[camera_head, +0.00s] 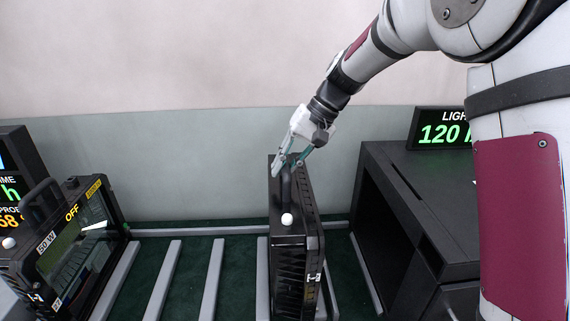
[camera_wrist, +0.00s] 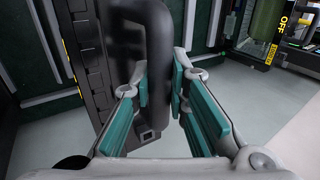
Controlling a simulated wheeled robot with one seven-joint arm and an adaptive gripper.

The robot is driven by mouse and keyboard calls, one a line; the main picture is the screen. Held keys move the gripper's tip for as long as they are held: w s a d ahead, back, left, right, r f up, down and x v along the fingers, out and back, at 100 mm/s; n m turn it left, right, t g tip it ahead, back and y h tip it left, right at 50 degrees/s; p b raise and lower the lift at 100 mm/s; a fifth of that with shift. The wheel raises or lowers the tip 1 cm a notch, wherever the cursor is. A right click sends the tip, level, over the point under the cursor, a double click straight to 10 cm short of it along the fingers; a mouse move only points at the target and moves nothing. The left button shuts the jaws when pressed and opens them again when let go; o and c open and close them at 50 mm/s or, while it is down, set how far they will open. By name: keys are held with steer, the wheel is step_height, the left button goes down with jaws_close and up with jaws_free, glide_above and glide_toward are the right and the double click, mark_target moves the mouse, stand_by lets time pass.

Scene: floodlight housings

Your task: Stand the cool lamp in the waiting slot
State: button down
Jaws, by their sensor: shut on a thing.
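A black floodlight housing (camera_head: 290,238) with a looped handle and a white knob on top is upright at the centre, edge-on in the head view. My gripper (camera_head: 293,160) is shut on its handle, coming from above. In the wrist view the dark handle (camera_wrist: 157,35) runs between the teal finger pads of my gripper (camera_wrist: 160,88). The finned housing (camera_wrist: 95,70) is beside it. Grey rails flank the housing's base; I cannot tell whether it touches the floor. A second lamp (camera_head: 72,245), labelled 50 W and OFF, stands at left; it also shows in the wrist view (camera_wrist: 292,45).
Parallel grey rails (camera_head: 212,278) form slots on the dark green floor; those between the lamps are empty. A black open-sided cabinet (camera_head: 425,190) stands close at right, with a display (camera_head: 440,130) reading 120. Another display (camera_head: 15,165) is partly cut off at far left.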

steer(key=shift+d+f+b, duration=0.1)
steer(key=shift+f+b, duration=0.7)
steer(key=shift+f, duration=1.45)
stand_by(3.2)
steer(key=c, duration=1.5)
jaws_free()
steer(key=shift+o, duration=0.2)
steer(key=shift+s+d+f, duration=0.1)
steer(key=shift+f, duration=0.2)
steer(key=v, duration=1.2)
steer(key=s+d+r+t+h, duration=0.1)
steer(key=s+d+r+h, duration=0.1)
steer(key=s, duration=0.5)
steer(key=s+d+r+t+h, duration=0.1)
steer(key=s+r, duration=0.1)
steer(key=s, duration=0.5)
steer(key=s+d+f+t+h, duration=0.1)
steer(key=s+d+f, duration=0.1)
steer(key=s, duration=0.6)
steer(key=s+d+f+t+h, duration=0.2)
steer(key=s+d+f, duration=0.1)
steer(key=s, duration=0.5)
steer(key=shift+d, duration=0.3)
